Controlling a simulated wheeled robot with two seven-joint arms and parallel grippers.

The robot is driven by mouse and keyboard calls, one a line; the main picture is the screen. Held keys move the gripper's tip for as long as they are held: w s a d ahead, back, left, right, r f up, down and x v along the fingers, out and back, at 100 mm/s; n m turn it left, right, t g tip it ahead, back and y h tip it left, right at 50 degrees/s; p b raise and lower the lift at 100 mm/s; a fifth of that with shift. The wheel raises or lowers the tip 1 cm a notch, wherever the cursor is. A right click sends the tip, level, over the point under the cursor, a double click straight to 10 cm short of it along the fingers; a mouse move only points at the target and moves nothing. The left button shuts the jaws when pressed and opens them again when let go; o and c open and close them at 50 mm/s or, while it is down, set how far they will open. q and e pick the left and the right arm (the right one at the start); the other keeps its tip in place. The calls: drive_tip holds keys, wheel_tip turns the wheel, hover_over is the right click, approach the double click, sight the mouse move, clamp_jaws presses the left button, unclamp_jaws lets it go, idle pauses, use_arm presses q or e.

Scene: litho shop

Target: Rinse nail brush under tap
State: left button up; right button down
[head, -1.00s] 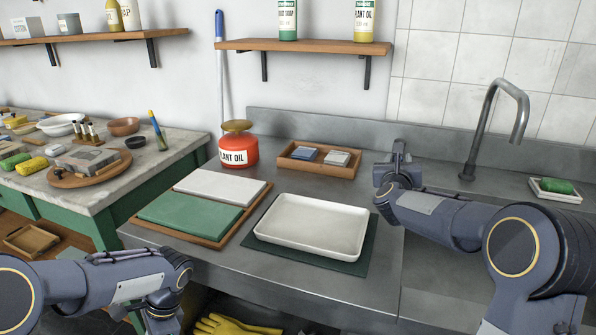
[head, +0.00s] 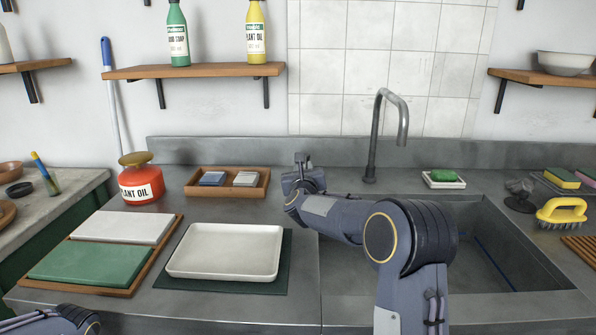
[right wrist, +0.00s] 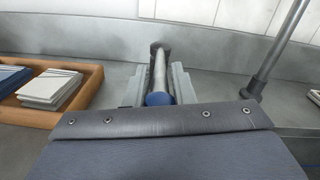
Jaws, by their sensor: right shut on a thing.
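My right gripper (head: 303,175) is left of the tap, far from the brush. My left gripper is out of view; only part of my left arm shows at the bottom left.
A green soap on a white dish (head: 443,184) is right of the tap. A dark grey object (head: 519,196) stands beside the brush. A white tray (head: 228,275), a wooden crate (head: 262,191) and a red oil can (head: 141,184) are to the left. My right arm crosses the sink's left part.

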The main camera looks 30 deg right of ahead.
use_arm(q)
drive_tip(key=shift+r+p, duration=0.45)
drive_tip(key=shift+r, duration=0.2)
use_arm(e)
drive_tip(key=w+a+m+g+h, duration=0.1)
drive_tip(key=h, duration=0.1)
drive_tip(key=w+a+m+g+h, duration=0.1)
drive_tip(key=a+m+g+h, duration=0.1)
drive_tip(key=shift+w+m, duration=0.25)
drive_tip(key=shift+m, duration=0.05)
drive_tip(key=c, duration=1.4)
unclamp_jaws()
drive_tip(key=shift+c, duration=0.2)
